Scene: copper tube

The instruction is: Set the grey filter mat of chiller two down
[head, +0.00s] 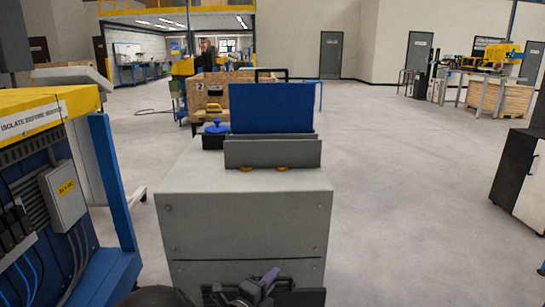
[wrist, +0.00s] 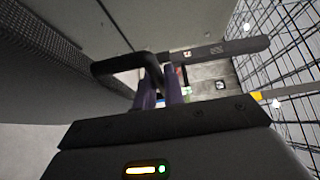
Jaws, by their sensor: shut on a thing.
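My gripper (head: 264,284) shows at the bottom middle of the head view, low in front of a grey cabinet. In the wrist view its two purple fingers (wrist: 161,86) are closed about a bent black handle (wrist: 125,64). A dark grey panel with a fine mesh texture, seemingly the filter mat (wrist: 55,58), fills the left of the wrist view beside the handle. The join between handle and mat is not clear. In the head view I cannot make out the mat. No label for chiller two can be read.
The grey cabinet (head: 247,235) stands right ahead, with a blue panel (head: 271,107) in a grey holder and a blue-lidded pot (head: 215,130) on top. A yellow-and-blue machine (head: 70,150) is close at left. Wire mesh (wrist: 285,60) is at right in the wrist view. Open floor lies right.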

